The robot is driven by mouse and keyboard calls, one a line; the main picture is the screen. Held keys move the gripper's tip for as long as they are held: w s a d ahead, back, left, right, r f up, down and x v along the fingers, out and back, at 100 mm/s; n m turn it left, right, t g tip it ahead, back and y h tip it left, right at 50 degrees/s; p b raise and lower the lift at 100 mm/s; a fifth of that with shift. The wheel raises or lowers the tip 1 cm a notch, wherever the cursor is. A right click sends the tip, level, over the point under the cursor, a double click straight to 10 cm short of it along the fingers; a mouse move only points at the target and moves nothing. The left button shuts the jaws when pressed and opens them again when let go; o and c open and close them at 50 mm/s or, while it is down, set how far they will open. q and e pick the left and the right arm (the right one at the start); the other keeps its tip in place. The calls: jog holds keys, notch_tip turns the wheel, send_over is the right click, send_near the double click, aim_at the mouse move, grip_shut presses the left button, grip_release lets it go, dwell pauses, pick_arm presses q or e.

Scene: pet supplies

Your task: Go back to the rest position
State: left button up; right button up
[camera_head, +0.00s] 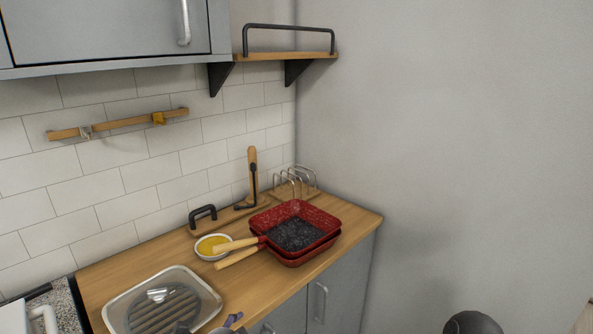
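Neither gripper can be made out in the head view. A dark rounded shape shows at the bottom edge on the right; it may be part of my own arm, but I cannot tell. Small dark and grey-purple shapes at the bottom edge, by the counter's front, are cut off and unclear. The wooden counter (255,289) carries two stacked red square pans (318,218) with wooden handles, a white bowl with yellow contents (211,246), and a metal tray (205,290) with a ridged grey disc in it.
A wire rack (293,180) and a wooden stand (252,170) are at the back corner. A shelf (285,57) and a grey cabinet (110,30) hang above. A wooden rail (125,123) is on the tiles. The floor right of the counter looks mostly clear.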

pick_arm(q)
jog(key=s+d+f+n+g+p, duration=0.1)
jog(key=s+f+n+g, duration=0.2)
jog(key=s+f+n, duration=0.3)
jog(key=s+d+f+n+g+h+p, duration=0.1)
jog(key=s+f+n+g, duration=0.3)
jog(key=f, duration=1.3)
jog(key=s+d+f+n+g+p, duration=0.1)
jog(key=s+f+n+g+p, duration=0.2)
jog(key=s+f+n, duration=0.5)
notch_tip(320, 180, down, 4)
jog(key=shift+r+n+h, duration=0.2)
jog(key=shift+n+h, duration=0.2)
jog(key=shift+n, duration=0.7)
